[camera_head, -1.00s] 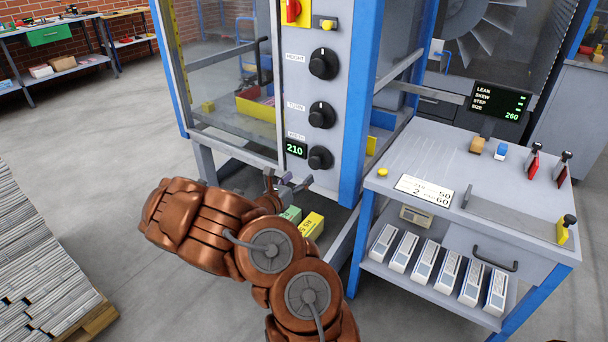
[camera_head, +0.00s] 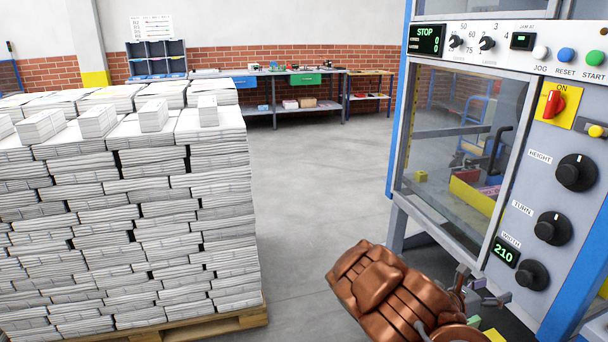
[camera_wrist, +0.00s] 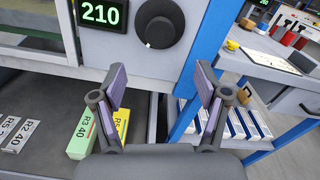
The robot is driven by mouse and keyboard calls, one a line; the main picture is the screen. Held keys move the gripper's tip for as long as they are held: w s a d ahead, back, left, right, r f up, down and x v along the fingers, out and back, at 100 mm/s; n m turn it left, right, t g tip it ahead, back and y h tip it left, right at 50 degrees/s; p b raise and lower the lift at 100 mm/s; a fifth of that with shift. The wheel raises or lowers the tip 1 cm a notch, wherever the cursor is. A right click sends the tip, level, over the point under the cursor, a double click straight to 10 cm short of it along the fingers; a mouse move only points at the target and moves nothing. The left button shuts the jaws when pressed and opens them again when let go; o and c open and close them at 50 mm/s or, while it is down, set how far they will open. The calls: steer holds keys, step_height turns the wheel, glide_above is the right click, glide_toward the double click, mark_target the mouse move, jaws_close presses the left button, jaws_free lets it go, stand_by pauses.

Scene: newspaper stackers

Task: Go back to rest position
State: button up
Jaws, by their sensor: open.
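My gripper (camera_wrist: 160,100) is open in the wrist view, its two purple-padded fingers apart with nothing between them. It is in front of the machine's lower panel, just below the black width knob (camera_wrist: 159,24) and the green 210 display (camera_wrist: 101,13).
A tall pallet stack of newspapers (camera_head: 130,220) stands at left. Grey floor (camera_head: 320,180) is clear between it and the machine. Green and yellow boxes (camera_wrist: 84,134) lie on the shelf below my gripper. A side table (camera_wrist: 275,62) stands at right.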

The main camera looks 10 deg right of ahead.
steer(key=s+a+r+m+g+p, duration=0.1)
steer(key=s+r+m+g, duration=0.25)
steer(key=r, duration=0.35)
steer(key=s+a+r+m+g+p, duration=0.2)
steer(key=s+r+m, duration=0.25)
steer(key=r, duration=0.25)
steer(key=s+a+r+m+g+y+p, duration=0.2)
steer(key=s+a+r+m+y, duration=0.35)
steer(key=s+a+m, duration=0.2)
steer(key=s+a+m+t+y+p, duration=0.1)
steer(key=s+a+m+y+p, duration=0.1)
steer(key=a, duration=0.9)
steer(key=s+a+r+m+t+y+p, duration=0.1)
steer(key=s+a+y, duration=0.3)
steer(key=a, duration=0.8)
steer(key=s+a+r+m+t+y+p, duration=0.1)
steer(key=s+a+m+t+y+p, duration=0.2)
steer(key=a+y, duration=0.3)
steer(key=s+a, duration=0.1)
steer(key=a, duration=0.4)
steer(key=shift+a, duration=0.35)
steer(key=shift+r+y, duration=0.1)
steer(key=shift+y, duration=0.15)
steer(key=shift+c, duration=0.3)
